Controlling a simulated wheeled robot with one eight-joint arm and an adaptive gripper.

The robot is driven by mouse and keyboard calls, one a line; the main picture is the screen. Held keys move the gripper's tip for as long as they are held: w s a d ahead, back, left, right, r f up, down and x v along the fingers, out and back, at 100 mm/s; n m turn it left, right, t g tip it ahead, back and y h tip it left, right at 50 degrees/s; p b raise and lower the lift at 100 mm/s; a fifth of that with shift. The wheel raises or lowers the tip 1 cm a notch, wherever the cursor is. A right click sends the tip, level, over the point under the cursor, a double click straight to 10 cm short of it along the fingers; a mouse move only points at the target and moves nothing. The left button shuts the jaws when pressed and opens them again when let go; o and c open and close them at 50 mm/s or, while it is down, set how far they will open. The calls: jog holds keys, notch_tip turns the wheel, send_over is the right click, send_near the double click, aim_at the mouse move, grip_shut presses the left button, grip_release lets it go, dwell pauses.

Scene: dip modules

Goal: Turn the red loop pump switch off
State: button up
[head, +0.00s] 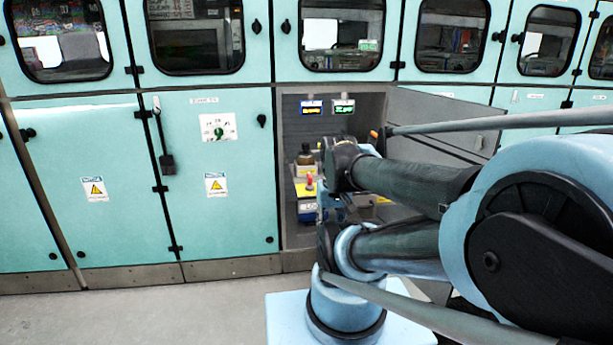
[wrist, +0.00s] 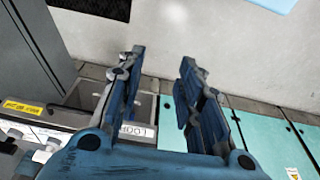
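A small red knob (head: 309,182), possibly the red loop pump switch, shows against yellow inside the open cabinet bay in the head view. It is too small there to tell its position. My gripper (wrist: 162,57) is open, its two dark blue fingers apart with nothing between them. In the wrist view a grey box with a partly covered label (wrist: 133,130) lies behind the left finger. No red switch shows in the wrist view. In the head view my arm reaches to the bay's right side, and my fingers cannot be made out.
Turquoise cabinets (head: 235,185) with dark windows line the wall. The bay holds two small lit displays (head: 311,107) (head: 344,107) and a dark round-topped part (head: 305,158). An open door panel (head: 440,120) stands right of the bay. The floor (head: 150,318) at front left is clear.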

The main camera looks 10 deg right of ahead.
notch_tip(320, 180, up, 18)
jog(key=g, duration=0.2)
send_over(310, 174)
jog(key=f, duration=1.6)
jog(key=shift+s+f, duration=0.2)
jog(key=shift+f, duration=0.2)
jog(key=shift+c, duration=0.5)
grip_shut()
